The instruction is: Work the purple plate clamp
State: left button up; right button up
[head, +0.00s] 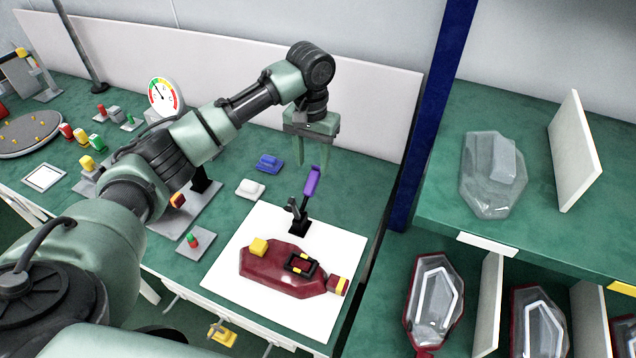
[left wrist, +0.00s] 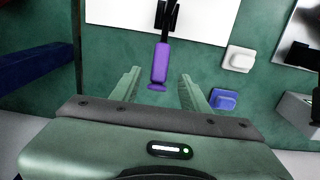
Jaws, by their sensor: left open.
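The plate clamp has a purple handle (head: 312,182) standing up from a black base (head: 299,224). It stands at the back edge of a white plate (head: 262,308) on the green bench. My left gripper (head: 309,163) is open and points down, just behind and above the handle's top. In the left wrist view the purple handle (left wrist: 161,64) lies ahead of and between the open fingers (left wrist: 160,78), apparently touching neither. A dark red lamp housing (head: 270,275) with a yellow block and a black frame lies on the plate in front of the clamp. My right gripper is not in view.
A white block (head: 250,189) and a blue block (head: 270,163) sit left of the clamp. A dark blue post (head: 430,120) and a shelf with clear lenses (head: 492,175) stand to the right. A white back panel (head: 230,75) runs behind the bench. A round gauge (head: 164,96) stands at the left.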

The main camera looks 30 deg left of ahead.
aim_at(312, 179)
pick_arm(q)
jog(key=shift+s+f, duration=0.15)
jog(key=shift+f, duration=0.25)
notch_tip(312, 179, down, 4)
jog(key=shift+s+r+p, duration=0.15)
jog(key=shift+p, duration=0.25)
notch_tip(312, 179, down, 2)
jog(key=shift+f, duration=0.5)
grip_shut()
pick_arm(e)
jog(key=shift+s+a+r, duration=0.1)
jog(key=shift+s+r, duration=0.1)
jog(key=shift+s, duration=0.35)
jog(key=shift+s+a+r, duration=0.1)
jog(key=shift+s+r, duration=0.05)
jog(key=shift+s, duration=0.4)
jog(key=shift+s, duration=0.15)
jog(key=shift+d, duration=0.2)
